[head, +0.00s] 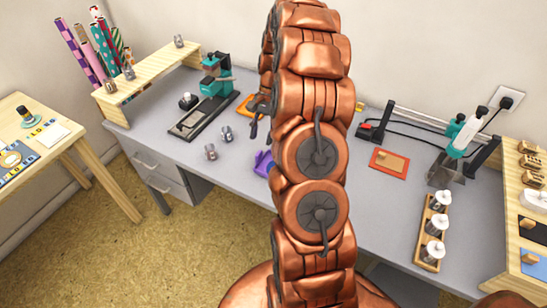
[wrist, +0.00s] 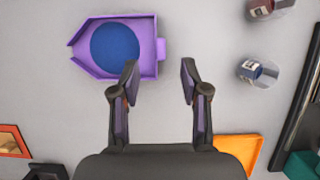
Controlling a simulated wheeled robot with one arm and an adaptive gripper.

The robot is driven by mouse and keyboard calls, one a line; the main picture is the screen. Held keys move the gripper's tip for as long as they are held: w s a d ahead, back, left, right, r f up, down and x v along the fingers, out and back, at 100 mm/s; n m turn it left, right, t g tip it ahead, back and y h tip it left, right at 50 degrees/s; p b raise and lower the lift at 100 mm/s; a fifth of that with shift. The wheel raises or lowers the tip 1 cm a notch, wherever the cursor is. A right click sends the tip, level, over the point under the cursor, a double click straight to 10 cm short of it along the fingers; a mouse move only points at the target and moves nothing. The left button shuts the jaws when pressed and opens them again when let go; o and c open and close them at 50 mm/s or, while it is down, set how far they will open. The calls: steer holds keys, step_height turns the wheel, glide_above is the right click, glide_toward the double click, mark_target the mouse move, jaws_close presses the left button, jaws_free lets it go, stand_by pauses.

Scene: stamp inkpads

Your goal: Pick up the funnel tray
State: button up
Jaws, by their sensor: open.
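The funnel tray is a shallow purple tray (wrist: 149,26) with a pointed spout at its left and a round blue patch inside. It lies on the grey desk in the upper left of the wrist view. In the head view only part of the purple tray (head: 263,163) shows, just left of my arm, which hides the rest. My gripper (wrist: 159,76) is open and empty, above the desk. Its left finger overlaps the tray's lower right corner in the wrist view, and its right finger is over bare desk. I cannot tell the height between them.
Two small glass jars (head: 210,152) (head: 227,133) stand left of the purple tray. A teal press (head: 215,75) on a black base stands at the back left. An orange tray (wrist: 240,149) lies near my gripper. A red-orange mat (head: 388,163) lies right of my arm.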

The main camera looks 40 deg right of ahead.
mark_target(260, 151)
steer(key=shift+d+f, duration=0.2)
steer(key=shift+f, duration=0.1)
steer(key=shift+p+x, duration=1.35)
steer(key=shift+x, duration=2.25)
jaws_close()
